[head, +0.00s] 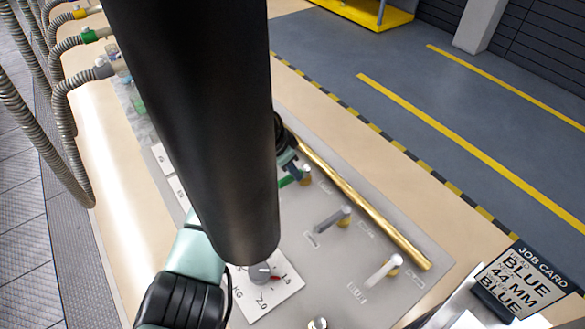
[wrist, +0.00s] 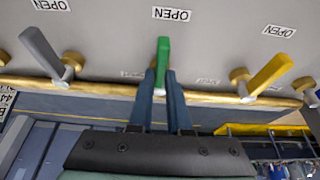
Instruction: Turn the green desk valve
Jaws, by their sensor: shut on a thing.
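The green valve handle (wrist: 163,53) is in the middle of the wrist view, pointing up toward an OPEN label (wrist: 171,14). My gripper (wrist: 162,82) is shut on it, with one dark blue finger on each side of its lower part. In the head view the green handle (head: 289,181) shows only in part, on the grey panel (head: 300,235) beside the brass pipe (head: 360,200). My gripper (head: 289,163) is mostly hidden there behind my dark arm link.
In the wrist view a grey handle (wrist: 43,50) stands left and a yellow handle (wrist: 271,73) right of the green one. The head view shows a grey handle (head: 332,218), a white handle (head: 383,267), a dial plate (head: 268,297) and a job card (head: 522,280).

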